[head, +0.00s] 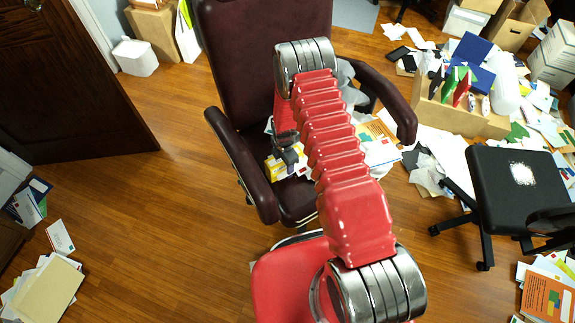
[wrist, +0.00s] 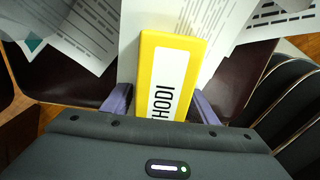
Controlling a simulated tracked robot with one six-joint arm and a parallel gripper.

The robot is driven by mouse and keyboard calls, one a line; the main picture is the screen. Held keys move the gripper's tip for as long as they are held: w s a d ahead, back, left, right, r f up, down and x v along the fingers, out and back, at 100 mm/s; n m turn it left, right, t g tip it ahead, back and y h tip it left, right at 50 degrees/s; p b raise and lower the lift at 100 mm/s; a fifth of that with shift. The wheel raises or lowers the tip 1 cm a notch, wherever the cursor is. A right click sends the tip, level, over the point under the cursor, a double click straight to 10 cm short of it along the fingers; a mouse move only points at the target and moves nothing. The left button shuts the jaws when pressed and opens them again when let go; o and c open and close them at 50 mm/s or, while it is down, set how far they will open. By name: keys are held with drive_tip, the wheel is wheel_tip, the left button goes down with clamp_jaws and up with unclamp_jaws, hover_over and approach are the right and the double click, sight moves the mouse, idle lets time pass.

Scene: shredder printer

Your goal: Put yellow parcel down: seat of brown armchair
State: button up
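The yellow parcel (wrist: 146,65), with a white label and black letters, is between the purple fingers of my gripper (wrist: 162,104) in the wrist view. The fingers appear closed on its two sides; its near end is hidden by the gripper body. In the head view, the parcel (head: 273,171) shows low over the seat of the brown armchair (head: 294,205), beside my gripper (head: 284,160). I cannot tell whether it touches the seat or the papers there. My red arm hides much of the seat.
White papers (head: 381,152) lie on the seat's right part, also under the parcel in the wrist view (wrist: 128,30). The left armrest (head: 240,160) and right armrest (head: 385,95) flank the seat. A black stool (head: 515,185) and scattered papers are at right.

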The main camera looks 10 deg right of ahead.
drive_tip(key=shift+o, duration=0.5)
drive_tip(key=shift+r, duration=0.2)
drive_tip(key=shift+w+r, duration=0.1)
drive_tip(key=shift+r, duration=0.5)
wheel_tip(320, 180, up, 11)
drive_tip(key=shift+f, duration=0.2)
